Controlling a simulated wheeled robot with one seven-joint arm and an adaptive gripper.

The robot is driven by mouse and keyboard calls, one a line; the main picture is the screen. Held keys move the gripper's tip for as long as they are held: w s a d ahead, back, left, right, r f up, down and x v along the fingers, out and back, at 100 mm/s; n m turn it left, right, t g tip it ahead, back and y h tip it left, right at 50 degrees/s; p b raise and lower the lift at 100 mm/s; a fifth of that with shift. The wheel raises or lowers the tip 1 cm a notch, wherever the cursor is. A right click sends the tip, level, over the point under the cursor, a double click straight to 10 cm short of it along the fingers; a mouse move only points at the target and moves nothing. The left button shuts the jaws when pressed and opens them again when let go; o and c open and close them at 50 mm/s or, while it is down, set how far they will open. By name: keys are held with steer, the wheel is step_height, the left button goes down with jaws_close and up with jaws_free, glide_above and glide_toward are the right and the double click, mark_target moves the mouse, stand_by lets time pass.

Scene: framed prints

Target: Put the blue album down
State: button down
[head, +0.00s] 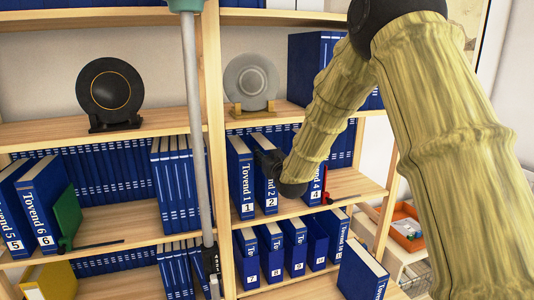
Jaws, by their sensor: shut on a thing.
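My gripper (268,162) is dark and partly hidden behind the end of my arm. It is at the middle shelf of the right bookcase section, shut on the upper part of a blue album marked 2 (264,188). The album stands upright, with its white-lettered spine facing out. My arm hides its right side, and I cannot tell whether its base touches the board. Another blue album marked 1 (242,180) stands just left of it. A blue album marked 4 (315,188) stands to the right, beyond my arm.
The middle shelf (345,184) has some bare board at right, near a red bookend (325,184). Several blue albums fill the shelf below. A large blue album (362,272) is at lower right. A grey round plate (250,80) stands above. An orange tray (407,230) lies at right.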

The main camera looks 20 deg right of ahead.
steer(key=c, duration=0.8)
jaws_free()
steer(key=s+b, duration=0.5)
steer(key=s, duration=0.7)
steer(key=s+a+f+g, duration=0.1)
steer(key=s+f+g, duration=0.2)
steer(key=f, duration=0.9)
steer(key=s+f+g, duration=0.2)
steer(key=s+f, duration=0.1)
steer(key=f, duration=0.9)
steer(key=s+a+f+g, duration=0.1)
steer(key=s+f+g, duration=0.1)
steer(key=s+f, duration=0.55)
steer(key=s+a+f+g, duration=0.15)
steer(key=s+f, duration=0.35)
steer(key=f, duration=0.6)
steer(key=s+f+g, duration=0.3)
steer(key=s+f, duration=0.3)
steer(key=s, duration=0.5)
steer(key=s+f+g, duration=0.3)
steer(key=s+f, duration=0.3)
steer(key=s, duration=0.5)
steer(key=s+f+g, duration=0.3)
steer(key=s+f, duration=0.3)
steer(key=s, duration=0.5)
steer(key=shift+a+m+h, duration=0.2)
steer(key=shift+m+h, duration=0.1)
steer(key=shift+m, duration=0.1)
